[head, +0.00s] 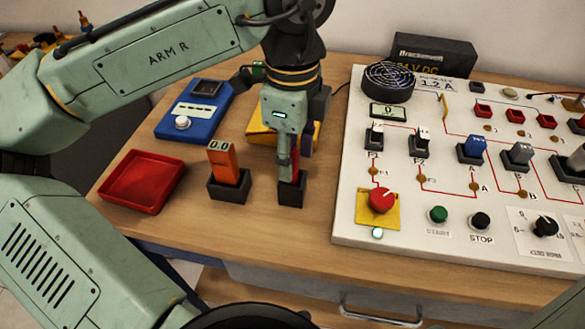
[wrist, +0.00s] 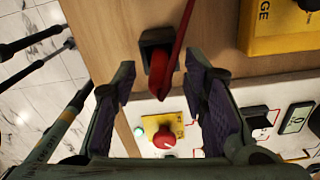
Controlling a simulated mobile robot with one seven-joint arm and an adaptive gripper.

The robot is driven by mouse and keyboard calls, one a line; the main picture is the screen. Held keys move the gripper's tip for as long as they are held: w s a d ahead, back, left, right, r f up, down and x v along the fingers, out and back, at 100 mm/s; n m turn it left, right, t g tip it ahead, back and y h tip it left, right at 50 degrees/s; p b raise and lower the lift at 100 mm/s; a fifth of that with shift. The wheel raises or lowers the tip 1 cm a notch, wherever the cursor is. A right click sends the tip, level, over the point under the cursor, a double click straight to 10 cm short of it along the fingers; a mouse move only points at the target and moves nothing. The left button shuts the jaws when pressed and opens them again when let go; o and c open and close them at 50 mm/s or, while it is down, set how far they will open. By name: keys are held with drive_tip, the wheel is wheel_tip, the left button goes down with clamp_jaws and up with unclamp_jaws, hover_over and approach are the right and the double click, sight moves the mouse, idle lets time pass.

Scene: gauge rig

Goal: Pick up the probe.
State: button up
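The red probe (wrist: 165,72) stands in a small black holder (wrist: 150,40) on the wooden bench, with a red lead running up from it in the wrist view. In the head view only a little red of the probe (head: 296,165) shows above its holder (head: 291,190), the rest being hidden by my gripper (head: 286,160). My gripper points down over the holder. In the wrist view my gripper (wrist: 161,85) is open, with one dark-padded finger on each side of the probe and visible gaps between.
An orange meter (head: 222,162) stands in a black holder left of the probe, beside a red tray (head: 143,181). A blue instrument (head: 194,110) and a yellow case (head: 262,135) lie behind. The white switch panel (head: 350,222) with its red knob (head: 382,200) is close on the right.

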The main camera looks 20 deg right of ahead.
drive_tip(key=shift+c, duration=0.5)
clamp_jaws()
drive_tip(key=shift+r, duration=0.1)
